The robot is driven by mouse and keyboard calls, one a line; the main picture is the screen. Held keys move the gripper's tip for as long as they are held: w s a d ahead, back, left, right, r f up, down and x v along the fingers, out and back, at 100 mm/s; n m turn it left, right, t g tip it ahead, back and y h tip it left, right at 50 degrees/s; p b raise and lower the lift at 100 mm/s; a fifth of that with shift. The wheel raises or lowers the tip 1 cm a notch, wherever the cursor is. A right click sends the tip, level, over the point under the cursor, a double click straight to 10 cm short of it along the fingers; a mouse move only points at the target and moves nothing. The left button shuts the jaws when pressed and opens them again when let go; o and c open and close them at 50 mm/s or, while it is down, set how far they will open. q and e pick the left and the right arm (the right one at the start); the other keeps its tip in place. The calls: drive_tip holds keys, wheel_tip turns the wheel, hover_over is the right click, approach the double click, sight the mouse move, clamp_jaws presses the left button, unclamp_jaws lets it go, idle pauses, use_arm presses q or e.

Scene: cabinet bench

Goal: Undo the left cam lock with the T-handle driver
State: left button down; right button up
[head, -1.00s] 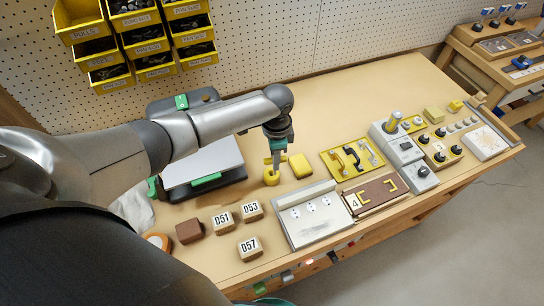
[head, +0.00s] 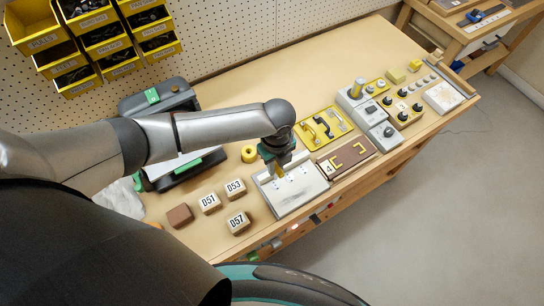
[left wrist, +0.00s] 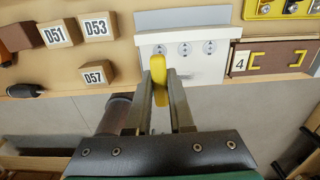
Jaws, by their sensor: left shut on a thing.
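The white panel (head: 296,199) with three small cam locks in a row lies near the bench's front edge. In the left wrist view, the left cam lock (left wrist: 159,48) shows just beyond the driver's upper end. My left gripper (head: 279,168) points down over the panel, near its left cam lock. It is shut on the yellow T-handle driver (left wrist: 159,80), which stands between the two fingers in the left wrist view. Whether the driver's tip touches the lock is hidden. My right gripper is not in view.
The yellow ring-shaped holder (head: 249,154) stands left of the gripper, its hole empty. Numbered wooden blocks (head: 209,202) and a brown block (head: 179,216) lie left of the panel. A brown board (head: 346,158) marked 4 is close on its right. Behind it lies a yellow handle plate (head: 323,128).

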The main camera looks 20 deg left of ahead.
use_arm(q)
drive_tip(key=shift+f+b, duration=1.55)
drive_tip(key=shift+f, duration=0.05)
drive_tip(key=shift+f+b, duration=0.4)
drive_tip(key=shift+f, duration=0.3)
drive_tip(key=shift+p, duration=0.45)
drive_tip(key=shift+f, duration=0.2)
drive_tip(key=shift+r+n+p, duration=0.1)
drive_tip(key=shift+n+p, duration=0.3)
drive_tip(key=shift+n, duration=0.2)
drive_tip(key=shift+n+p, duration=0.65)
drive_tip(key=shift+n, duration=1.05)
